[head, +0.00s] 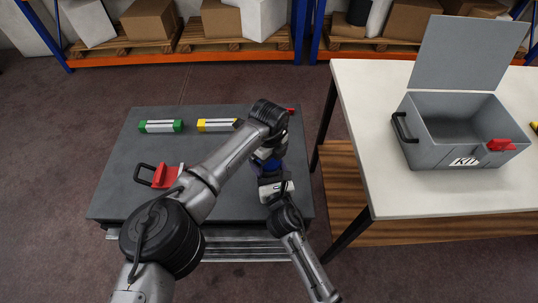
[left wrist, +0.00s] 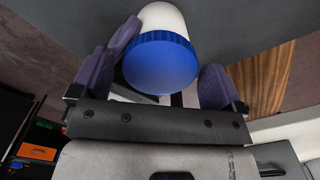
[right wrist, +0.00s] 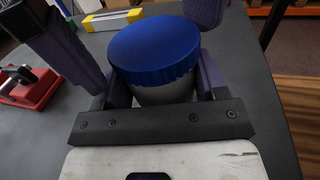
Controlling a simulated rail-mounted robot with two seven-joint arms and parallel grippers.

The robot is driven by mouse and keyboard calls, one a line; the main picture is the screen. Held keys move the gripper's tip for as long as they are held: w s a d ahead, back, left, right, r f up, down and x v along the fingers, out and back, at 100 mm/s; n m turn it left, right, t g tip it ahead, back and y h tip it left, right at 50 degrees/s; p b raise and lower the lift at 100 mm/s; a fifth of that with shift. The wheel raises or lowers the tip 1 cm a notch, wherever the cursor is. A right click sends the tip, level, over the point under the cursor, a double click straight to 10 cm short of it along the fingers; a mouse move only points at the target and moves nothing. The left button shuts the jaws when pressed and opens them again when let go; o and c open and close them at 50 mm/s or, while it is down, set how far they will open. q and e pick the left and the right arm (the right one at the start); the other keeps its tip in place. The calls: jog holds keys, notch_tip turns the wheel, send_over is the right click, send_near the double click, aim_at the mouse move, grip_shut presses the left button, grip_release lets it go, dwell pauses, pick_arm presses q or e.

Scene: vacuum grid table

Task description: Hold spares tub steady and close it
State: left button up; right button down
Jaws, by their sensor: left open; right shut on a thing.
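The spares tub is a white round tub (right wrist: 165,93) with a ribbed blue lid (right wrist: 155,45) on top; how tight the lid sits I cannot tell. In the head view the blue lid (head: 267,164) is mostly hidden by my arms. My right gripper (right wrist: 155,85) is shut on the white body below the lid. My left gripper (left wrist: 168,55) is open, its purple fingers either side of the tub and lid in the left wrist view. In the head view, my left gripper (head: 268,153) is above and behind my right gripper (head: 273,183).
The dark grid table (head: 130,200) carries a red clamp with a black handle (head: 165,177), a green-ended block (head: 160,126) and a yellow-ended block (head: 217,125). A white table (head: 370,120) at right holds an open grey KIT box (head: 430,155). Shelving stands behind.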

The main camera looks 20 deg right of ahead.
pick_arm(q)
jog(key=c, duration=0.9)
jog(key=o, duration=1)
jog(key=shift+r, duration=0.1)
jog(key=shift+r, duration=2.2)
notch_tip(320, 180, up, 12)
